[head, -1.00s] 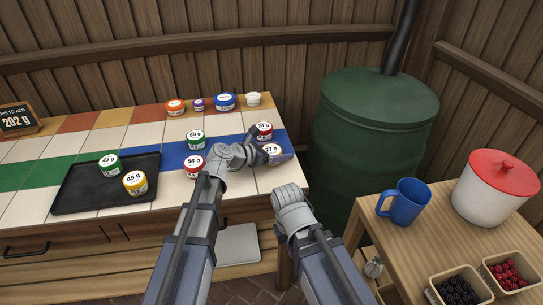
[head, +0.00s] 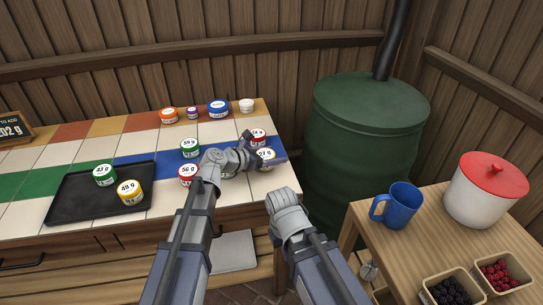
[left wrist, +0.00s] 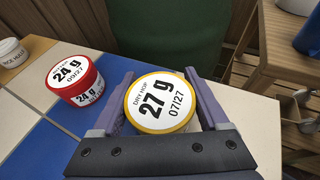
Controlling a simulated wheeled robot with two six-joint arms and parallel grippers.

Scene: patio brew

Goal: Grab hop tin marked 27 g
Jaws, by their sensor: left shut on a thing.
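The hop tin marked 27 g (left wrist: 160,103) has a white lid label and a yellow rim. It sits between the two fingers of my left gripper (left wrist: 163,100), which is shut on it. In the head view the tin (head: 266,153) is near the right end of the tiled counter, partly hidden by my left gripper (head: 254,155). The red tin marked 24 g (left wrist: 75,80) stands just beside it, apart from the fingers. My right arm shows at the lower middle of the head view, but its fingertips cannot be made out.
A black tray (head: 75,203) holds a green tin (head: 105,175) and a yellow 49 g tin (head: 130,192). A green 59 g tin (head: 190,148) and red 56 g tin (head: 187,175) stand left of my gripper. A green barrel (head: 365,140) stands beyond the counter's right end.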

